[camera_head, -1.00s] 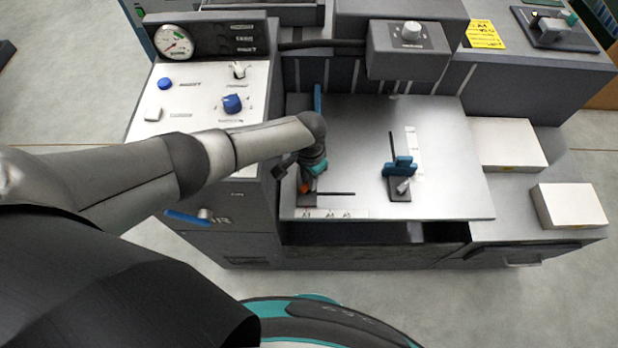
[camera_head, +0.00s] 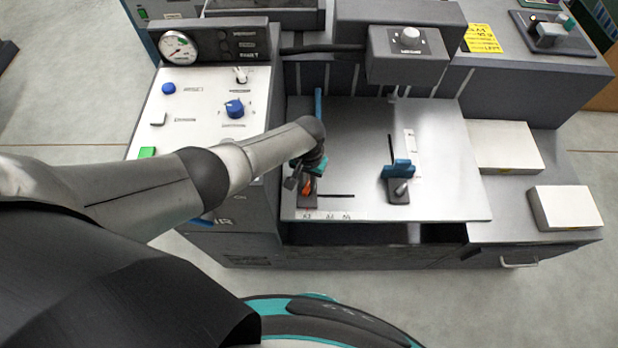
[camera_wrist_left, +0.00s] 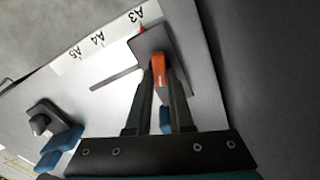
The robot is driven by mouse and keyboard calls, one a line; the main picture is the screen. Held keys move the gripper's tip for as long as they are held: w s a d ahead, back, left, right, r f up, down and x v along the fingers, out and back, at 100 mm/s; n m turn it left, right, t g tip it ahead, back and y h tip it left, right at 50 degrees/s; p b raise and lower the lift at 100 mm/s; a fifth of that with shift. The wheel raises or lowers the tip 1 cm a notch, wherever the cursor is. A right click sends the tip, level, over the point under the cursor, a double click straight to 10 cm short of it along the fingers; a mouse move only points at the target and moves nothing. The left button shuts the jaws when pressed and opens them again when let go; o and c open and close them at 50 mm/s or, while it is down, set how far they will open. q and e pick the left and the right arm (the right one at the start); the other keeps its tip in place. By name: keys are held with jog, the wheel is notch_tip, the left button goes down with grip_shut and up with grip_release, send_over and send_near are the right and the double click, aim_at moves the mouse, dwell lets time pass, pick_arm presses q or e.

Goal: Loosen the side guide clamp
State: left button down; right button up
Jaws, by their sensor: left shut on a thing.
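The side guide clamp shows an orange lever (camera_head: 308,186) on a dark block at the left front of the metal feed plate (camera_head: 360,125). My left gripper (camera_head: 307,181) is over this block and partly hides it. In the left wrist view the orange lever (camera_wrist_left: 160,66) sits between the two dark fingers, and the left gripper (camera_wrist_left: 161,82) is shut on it. The dark base plate (camera_wrist_left: 148,44) of the clamp lies beneath, beside the A3 mark. My right gripper is not in view.
A second guide (camera_head: 398,171) with a blue top and light lever stands right of the clamp. The control panel (camera_head: 200,105) with blue knobs is at left. White paper stacks (camera_head: 505,147) lie at right. The plate between the guides is mostly clear.

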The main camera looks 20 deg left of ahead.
pick_arm(q)
jog(key=n+p, duration=0.1)
jog(key=n, duration=0.5)
jog(key=shift+s+a+n+p, duration=0.15)
jog(key=shift+a+n+p, duration=0.05)
jog(key=shift+n+p, duration=0.15)
jog(key=n, duration=0.3)
jog(key=shift+a+p, duration=0.1)
jog(key=shift+p, duration=0.2)
jog(key=shift+s+a+n, duration=0.1)
jog(key=shift+a+n, duration=0.05)
jog(key=shift+n, duration=1.5)
jog(key=c, duration=0.8)
grip_release()
jog(key=shift+r, duration=0.1)
